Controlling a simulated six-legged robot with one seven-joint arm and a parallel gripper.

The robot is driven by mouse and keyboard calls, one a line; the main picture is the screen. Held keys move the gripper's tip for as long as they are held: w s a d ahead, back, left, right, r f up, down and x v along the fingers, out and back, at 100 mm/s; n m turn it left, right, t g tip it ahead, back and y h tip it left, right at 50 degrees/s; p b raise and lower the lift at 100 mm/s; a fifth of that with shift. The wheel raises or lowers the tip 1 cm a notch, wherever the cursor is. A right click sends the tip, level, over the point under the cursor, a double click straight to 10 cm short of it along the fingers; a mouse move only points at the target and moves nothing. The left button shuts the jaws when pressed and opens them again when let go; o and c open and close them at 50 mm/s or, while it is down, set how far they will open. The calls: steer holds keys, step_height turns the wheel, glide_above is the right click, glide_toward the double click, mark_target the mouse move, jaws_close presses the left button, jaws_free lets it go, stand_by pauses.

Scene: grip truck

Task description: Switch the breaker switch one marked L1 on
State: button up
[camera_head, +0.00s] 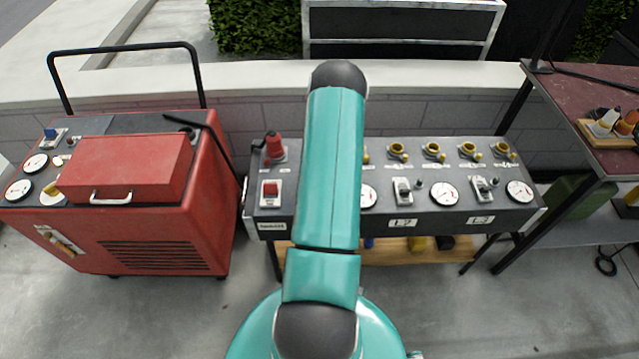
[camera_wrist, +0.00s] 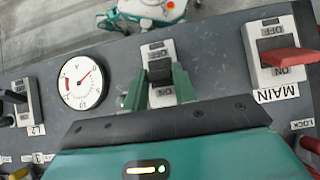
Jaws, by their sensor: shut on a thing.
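In the wrist view, a black-levered breaker switch (camera_wrist: 160,69) sits on a pale plate with OFF at its top and ON at its bottom. It stands between the round gauge and the MAIN switch; its own label is hidden, probably by my gripper. My gripper (camera_wrist: 157,88) has its teal fingers on either side of this lever and is shut on it. Whether the lever sits at on or off is not clear. In the head view my arm hides this switch and my gripper.
The control panel (camera_head: 424,215) carries the L2 switch (camera_head: 403,190), the L3 switch (camera_head: 481,188), gauges and yellow valves. The MAIN switch (camera_wrist: 280,56) with its red lever is close to the right in the wrist view. A red cart (camera_head: 150,240) stands left of the panel.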

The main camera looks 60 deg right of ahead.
steer(key=shift+w+d+f+g+y, duration=0.15)
steer(key=shift+d+f+g+y, duration=0.15)
steer(key=shift+y, duration=0.45)
steer(key=shift+w+d+f+g+y, duration=0.1)
steer(key=shift+w+d+g+y, duration=0.1)
steer(key=shift+g+y, duration=0.4)
steer(key=shift+y, duration=0.25)
steer(key=o, duration=1)
steer(key=shift+d+r, duration=0.1)
